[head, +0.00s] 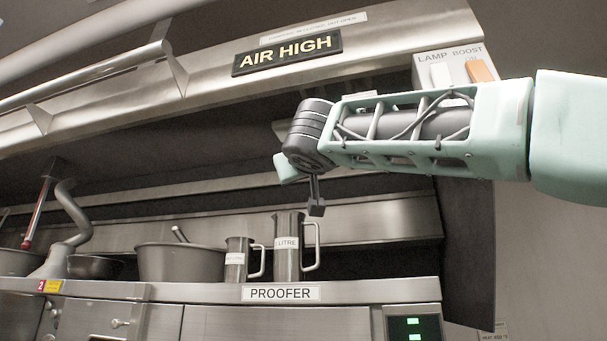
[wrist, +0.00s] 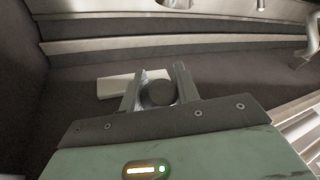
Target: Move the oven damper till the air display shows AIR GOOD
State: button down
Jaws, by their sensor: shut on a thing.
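The air display (head: 287,52) on the sloping steel hood reads AIR HIGH in yellow letters. In the wrist view my gripper (wrist: 158,78) has its two fingers on either side of a dark round knob (wrist: 160,93), shut on it. I take this knob to be the oven damper's handle; the rest of the damper is hidden. In the head view my gripper is mostly hidden behind my wrist, below the hood. A small dark block on a short rod hangs below my wrist there; I cannot tell whether it is a fingertip.
A switch panel (head: 450,68) marked LAMP and BOOST is at upper right, close above my forearm. Below stands the PROOFER (head: 350,291), with two steel jugs (head: 288,262) (head: 237,262) and a large bowl (head: 180,264) on top. A pale flat piece (wrist: 115,86) lies beside the left finger.

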jog(key=shift+r, duration=0.1)
jog(key=c, duration=1)
grip_release()
jog(key=shift+c, duration=0.2)
jog(key=shift+s, duration=0.1)
jog(key=b+v, duration=0.9)
jog(key=v, duration=0.8)
jog(key=shift+s, duration=0.15)
